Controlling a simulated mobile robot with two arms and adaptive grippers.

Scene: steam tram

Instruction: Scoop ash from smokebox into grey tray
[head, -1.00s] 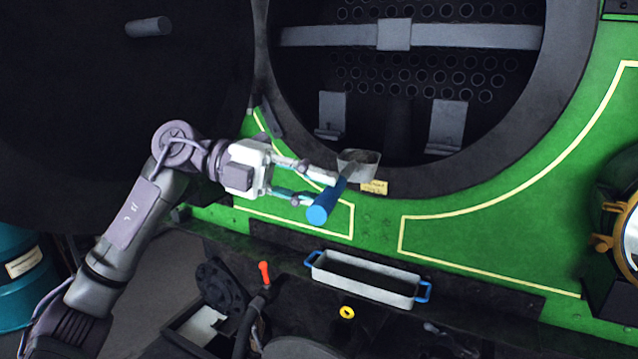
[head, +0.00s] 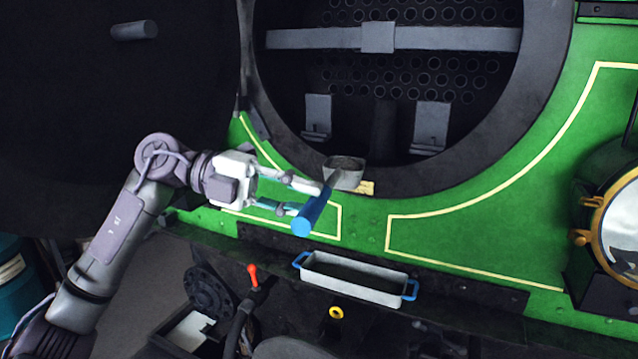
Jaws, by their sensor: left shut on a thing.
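My left gripper (head: 303,202) is shut on the blue handle of a scoop (head: 312,212). The scoop's grey metal pan (head: 344,174) points away from me, in front of the lower rim of the round smokebox (head: 385,120). Dark material shows inside the pan; I cannot tell how much. The grey tray (head: 352,281), with a blue handle at each end, sits on the dark ledge below and slightly right of the scoop. Its inside looks dark. Ash on the smokebox floor is hard to make out. My right gripper is not in view.
The dark smokebox door (head: 110,110) stands open at the left. A yellow label (head: 366,188) is on the rim beside the pan. A red-topped lever (head: 253,275) and a yellow ring (head: 336,312) are below the ledge. A brass-rimmed lamp (head: 612,225) is at the right.

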